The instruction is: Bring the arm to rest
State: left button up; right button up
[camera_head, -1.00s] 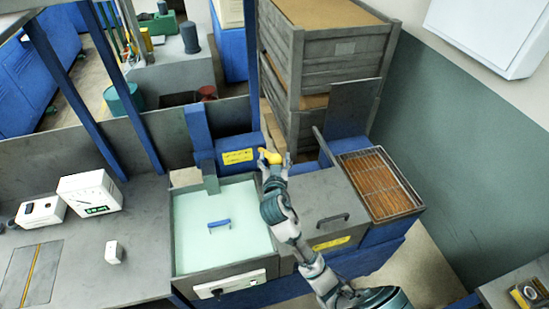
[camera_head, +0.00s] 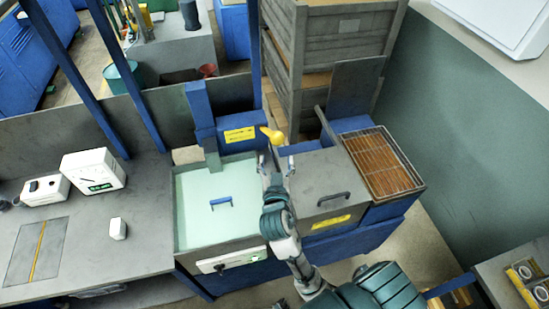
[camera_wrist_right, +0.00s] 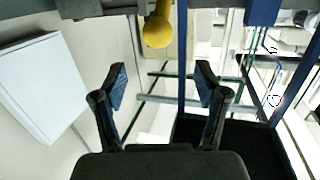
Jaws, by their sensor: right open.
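My right gripper (camera_head: 278,165) is at the middle of the head view, in front of the blue housing between the pale-green tank and the grey lidded box. Its two fingers (camera_wrist_right: 160,88) stand apart in the right wrist view, with nothing between them. A yellow knob (camera_head: 272,135) shows just beyond the fingertips in the head view. In the right wrist view the yellow knob (camera_wrist_right: 157,30) is above the gap between the fingers, apart from them. My left gripper is not in view.
The tank (camera_head: 221,203) with a blue handle is left of my right arm. The grey lidded box (camera_head: 318,187) and a wire-grid tray (camera_head: 381,162) are to its right. A white meter (camera_head: 93,172) stands on the left bench. Stacked crates (camera_head: 335,45) rise behind.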

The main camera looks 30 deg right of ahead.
jog(key=shift+f, duration=0.1)
jog(key=s+a+f+n+g+y, duration=0.1)
jog(key=s+f+n+g+y, duration=0.15)
jog(key=f, duration=0.55)
jog(key=s+f+n+g+y, duration=0.15)
jog(key=s+f, duration=0.25)
jog(key=f, duration=0.4)
jog(key=s+a+f+n+g+y, duration=0.2)
jog(key=s+f+g, duration=0.2)
jog(key=s+f, duration=0.3)
jog(key=s+a+f+n+g+y, duration=0.25)
jog(key=s+f, duration=0.35)
jog(key=s, duration=0.3)
notch_tip(320, 180, down, 26)
jog(key=g+b, duration=0.2)
jog(key=b, duration=0.1)
jog(key=s+d+f+b, duration=0.1)
jog(key=s+d+f, duration=0.1)
jog(key=s+f, duration=0.7)
jog(key=s+d+f+g+b, duration=0.1)
jog(key=s+d+f, duration=0.1)
jog(key=s+f, duration=0.8)
notch_tip(320, 180, down, 2)
jog(key=shift+s+f, duration=0.1)
jog(key=shift+s, duration=0.1)
